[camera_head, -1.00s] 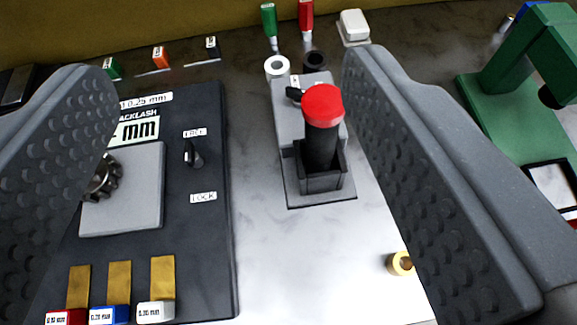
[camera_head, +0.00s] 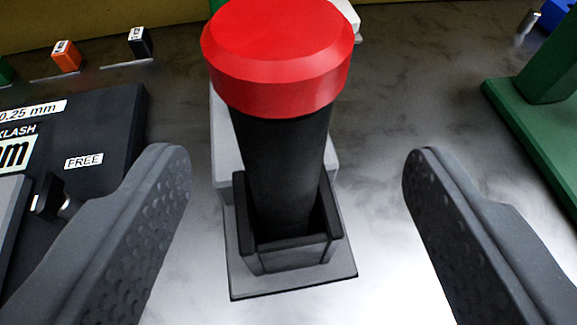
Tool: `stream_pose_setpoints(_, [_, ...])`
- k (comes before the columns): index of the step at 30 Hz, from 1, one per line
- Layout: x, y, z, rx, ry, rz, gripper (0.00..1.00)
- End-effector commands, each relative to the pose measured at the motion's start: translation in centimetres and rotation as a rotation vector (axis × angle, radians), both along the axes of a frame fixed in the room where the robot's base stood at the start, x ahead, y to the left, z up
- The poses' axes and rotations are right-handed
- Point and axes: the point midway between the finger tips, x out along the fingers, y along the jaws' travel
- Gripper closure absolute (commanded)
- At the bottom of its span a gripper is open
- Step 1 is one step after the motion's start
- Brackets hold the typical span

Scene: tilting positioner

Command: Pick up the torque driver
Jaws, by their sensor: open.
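The torque driver (camera_head: 280,160) has a black body and a wide red cap. It stands upright in a small black open-topped holder (camera_head: 290,260) on a grey base plate, its lower end hidden inside the holder. My gripper (camera_head: 295,165) is open, with one textured grey finger to the left of the driver and the other to the right. Neither finger touches the driver, and the gap on the right is wider than on the left.
A dark panel (camera_head: 110,115) with FREE and backlash labels and a small black lever (camera_head: 52,197) lies left, close to my left finger. A green stand (camera_head: 530,120) is at the right. Orange (camera_head: 66,57) and black (camera_head: 141,43) tagged pieces lie at the back left. Bare metal surface lies around the holder.

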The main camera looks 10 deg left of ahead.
Motion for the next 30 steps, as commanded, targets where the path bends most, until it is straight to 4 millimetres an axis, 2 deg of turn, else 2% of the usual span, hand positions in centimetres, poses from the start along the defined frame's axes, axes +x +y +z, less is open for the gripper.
stream_pose_setpoints(6, [2.2,0.2,-0.9,0.0,0.0,0.0,0.37])
stream_pose_setpoints(19, [3.7,0.6,-1.6,0.001,-0.001,0.002,0.37])
stream_pose_setpoints(30, [7.0,1.4,-3.3,0.001,-0.001,0.002,0.37])
